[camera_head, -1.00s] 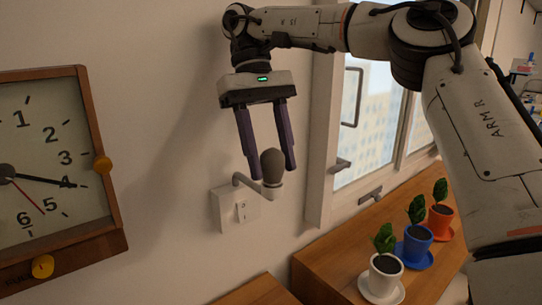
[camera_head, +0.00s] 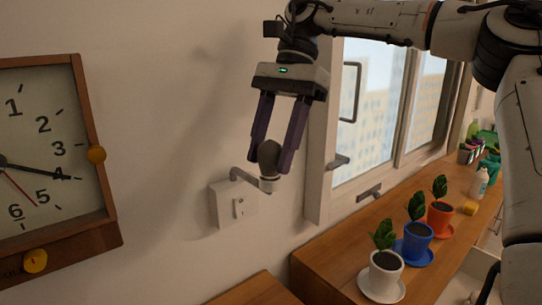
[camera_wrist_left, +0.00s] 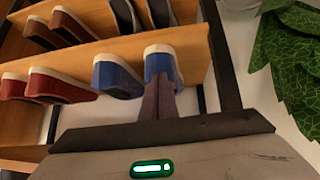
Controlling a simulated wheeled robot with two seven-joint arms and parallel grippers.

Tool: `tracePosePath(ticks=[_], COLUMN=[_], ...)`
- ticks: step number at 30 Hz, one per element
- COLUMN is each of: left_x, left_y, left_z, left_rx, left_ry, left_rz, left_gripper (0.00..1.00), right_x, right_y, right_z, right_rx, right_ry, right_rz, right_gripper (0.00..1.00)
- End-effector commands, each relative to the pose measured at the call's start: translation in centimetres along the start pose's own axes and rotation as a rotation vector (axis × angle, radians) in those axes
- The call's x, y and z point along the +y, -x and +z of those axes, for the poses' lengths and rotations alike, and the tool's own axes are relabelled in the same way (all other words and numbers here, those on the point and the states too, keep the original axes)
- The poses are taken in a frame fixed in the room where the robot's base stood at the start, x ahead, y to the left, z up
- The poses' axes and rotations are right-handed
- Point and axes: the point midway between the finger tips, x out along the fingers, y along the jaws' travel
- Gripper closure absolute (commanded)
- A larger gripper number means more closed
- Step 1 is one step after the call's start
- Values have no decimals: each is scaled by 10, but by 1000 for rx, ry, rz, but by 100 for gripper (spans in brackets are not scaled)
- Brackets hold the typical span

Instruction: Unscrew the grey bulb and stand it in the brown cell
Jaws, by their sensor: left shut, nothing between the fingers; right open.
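The dark grey bulb (camera_head: 269,156) stands upright in the pale socket (camera_head: 266,186) on the wall lamp's short arm. My right gripper (camera_head: 272,168) hangs over it from above, tilted, with its two dark purple fingers apart and on either side of the bulb. I cannot tell whether a finger touches it. In the left wrist view my left gripper (camera_wrist_left: 158,98) is shut, its fingers together with nothing between them, in front of a shoe rack. The brown cell is not in view.
A wall clock (camera_head: 45,160) hangs at the left. White, blue and orange plant pots (camera_head: 386,278) stand on the wooden sill by the window. In the left wrist view, blue shoes (camera_wrist_left: 116,76) sit behind the fingers and leaves (camera_wrist_left: 290,55) hang at the right.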

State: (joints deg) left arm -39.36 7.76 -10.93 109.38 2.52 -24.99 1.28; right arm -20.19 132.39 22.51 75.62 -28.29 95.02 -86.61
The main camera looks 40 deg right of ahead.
Motion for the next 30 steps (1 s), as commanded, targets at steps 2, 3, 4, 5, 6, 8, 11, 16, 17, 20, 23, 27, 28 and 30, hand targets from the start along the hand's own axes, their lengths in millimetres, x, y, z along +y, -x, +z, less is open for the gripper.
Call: tracePosePath(ticks=[2, 3, 4, 5, 6, 8, 11, 16, 17, 20, 23, 27, 28, 30], left_x=[-1, -1, -1, -1, -1, -1, -1, -2, -2, -2, -3, -4, -4, -4], left_y=[-5, -6, -6, -7, -7, -7, -10, -18, -19, -24, -28, -34, -35, -38], left_z=[5, 6, 6, 7, 7, 7, 10, 18, 19, 23, 28, 33, 35, 37], left_rx=[0, 0, 0, -1, -1, -1, 0, 0, 0, 0, 0, 0, 0, 0], left_ry=[0, 0, 0, 0, 0, 0, 0, 0, 0, 0, 0, 0, 0, 0], left_rz=[0, 0, 0, 0, 0, 0, 0, 0, 0, 0, 0, 0, 0, 0], left_gripper=[100, 100, 100, 100, 100, 100, 100, 100, 100, 100, 100, 100, 100, 100], right_x=[1, 1, 1, 1, 1, 1, 1, 1, 1, 2, 1, 2, 2, 2], right_y=[-2, -2, -1, -1, -1, 0, -2, -3, -3, -3, -3, -3, -3, -3], right_z=[-1, -1, -1, -1, -1, 0, -1, -1, -1, 0, 0, 0, 0, 0], right_rx=[0, 1, 1, 1, 1, 1, 2, 3, 2, 3, 3, 4, 4, 6], right_ry=[-69, -97, -115, -130, -143, -157, -197, -341, -367, -451, -536, -655, -681, -741], right_rz=[-31, -43, -50, -55, -59, -64, -82, -143, -154, -189, -225, -274, -285, -311], right_gripper=[55, 55, 55, 55, 55, 55, 55, 55, 55, 55, 55, 55, 55, 55])
